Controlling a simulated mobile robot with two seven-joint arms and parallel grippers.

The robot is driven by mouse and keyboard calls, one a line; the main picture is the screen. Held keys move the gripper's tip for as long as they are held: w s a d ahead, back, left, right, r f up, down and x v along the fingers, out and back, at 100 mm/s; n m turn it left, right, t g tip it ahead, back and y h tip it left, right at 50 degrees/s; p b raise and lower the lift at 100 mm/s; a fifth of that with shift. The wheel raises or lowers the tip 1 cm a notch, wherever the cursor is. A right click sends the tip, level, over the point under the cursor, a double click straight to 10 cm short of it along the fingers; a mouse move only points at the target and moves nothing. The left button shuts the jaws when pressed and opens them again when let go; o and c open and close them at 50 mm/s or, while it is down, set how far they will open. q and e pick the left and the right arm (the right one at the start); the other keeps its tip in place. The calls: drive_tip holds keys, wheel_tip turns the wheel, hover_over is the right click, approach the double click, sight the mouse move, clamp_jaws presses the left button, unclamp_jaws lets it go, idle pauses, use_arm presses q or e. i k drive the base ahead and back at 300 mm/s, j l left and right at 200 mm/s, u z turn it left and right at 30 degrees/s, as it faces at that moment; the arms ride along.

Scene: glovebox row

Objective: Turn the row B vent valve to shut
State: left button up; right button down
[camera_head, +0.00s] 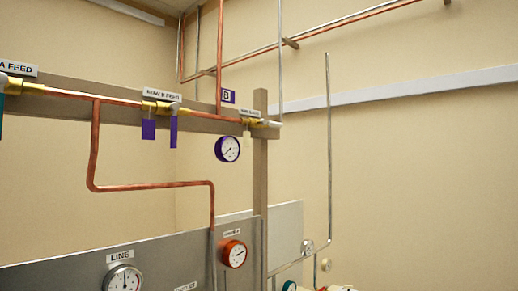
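A copper pipe with brass valves runs along a brown rail at left. The brass valve (158,106) under a label that seems to read row B feed has two purple handle parts (148,129) hanging straight down. At the rail's right end, below a purple-edged B sign (228,96), sits another brass fitting (252,122) with a silver end. Its small label (250,113) is too small to read, so I cannot tell whether it is the row B vent valve. No purple handle shows clearly on it. Neither gripper is in view.
A purple-rimmed gauge (228,149) hangs below the rail. An upright brown post (260,190) stands beside it. A grey panel lower down carries a red gauge (233,253) and a LINE gauge (124,278). A bent copper pipe (150,187) crosses in front. The right wall is mostly bare.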

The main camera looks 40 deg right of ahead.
sight(263, 122)
drive_tip(key=i+l+z, duration=0.1)
drive_tip(key=z, duration=0.3)
drive_tip(key=i+l+z, duration=0.15)
drive_tip(key=l+z, duration=0.2)
drive_tip(key=i+z, duration=0.15)
drive_tip(key=z, duration=0.25)
drive_tip(key=l, duration=0.1)
